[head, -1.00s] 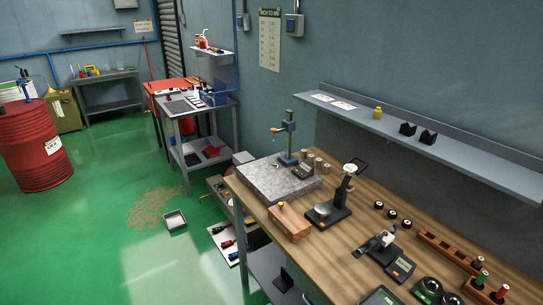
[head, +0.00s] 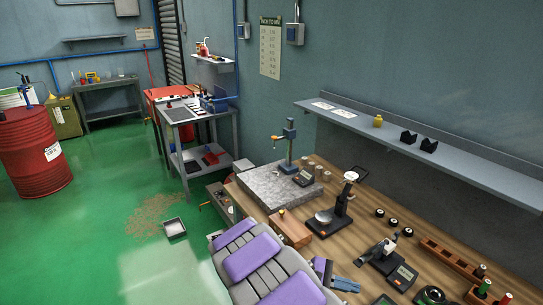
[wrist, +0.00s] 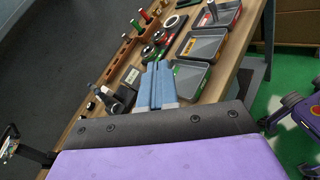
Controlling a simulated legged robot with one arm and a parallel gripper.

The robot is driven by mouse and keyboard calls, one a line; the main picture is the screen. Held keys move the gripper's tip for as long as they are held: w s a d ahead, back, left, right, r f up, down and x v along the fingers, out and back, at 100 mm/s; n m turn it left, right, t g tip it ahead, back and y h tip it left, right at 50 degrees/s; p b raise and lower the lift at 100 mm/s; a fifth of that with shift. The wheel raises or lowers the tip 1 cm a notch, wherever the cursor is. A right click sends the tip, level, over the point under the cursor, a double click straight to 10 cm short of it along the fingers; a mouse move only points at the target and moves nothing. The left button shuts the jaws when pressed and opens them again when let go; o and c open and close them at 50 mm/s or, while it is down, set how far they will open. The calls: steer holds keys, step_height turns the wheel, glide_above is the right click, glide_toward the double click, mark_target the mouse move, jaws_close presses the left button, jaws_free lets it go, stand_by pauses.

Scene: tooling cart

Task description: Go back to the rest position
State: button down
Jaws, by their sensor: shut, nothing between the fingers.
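My arm, grey with purple pads, reaches in from the bottom of the head view along the front edge of the wooden bench (head: 378,236). My gripper (head: 352,287) is at its end, with blue fingers over the bench's front part. In the wrist view my gripper (wrist: 158,66) has its two blue fingers together, with nothing seen between them. The fingers point over the bench towards the gauges and trays.
A granite plate with a stand (head: 280,186), a wooden block (head: 290,229), a dial gauge stand (head: 330,218) and a digital micrometer (head: 386,258) stand on the bench. A wall shelf (head: 460,177) hangs behind. Trays (wrist: 190,82) show in the wrist view.

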steer(key=s+d+r+m+g+y, duration=0.1)
steer(key=s+d+r+m+y, duration=0.2)
steer(key=s, duration=0.4)
steer(key=s+d+r+m+g+y, duration=0.1)
steer(key=s+r+m+g+y, duration=0.2)
steer(key=s, duration=0.4)
steer(key=s+a+r+m+t+y, duration=0.1)
steer(key=s+a+m+t+y, duration=0.1)
steer(key=s+a+y, duration=0.2)
steer(key=s+a+r+m+t+y, duration=0.2)
steer(key=s+a+y, duration=0.3)
steer(key=s, duration=0.6)
steer(key=shift+m+t, duration=0.4)
steer(key=shift+m, duration=0.1)
steer(key=shift+s, duration=0.1)
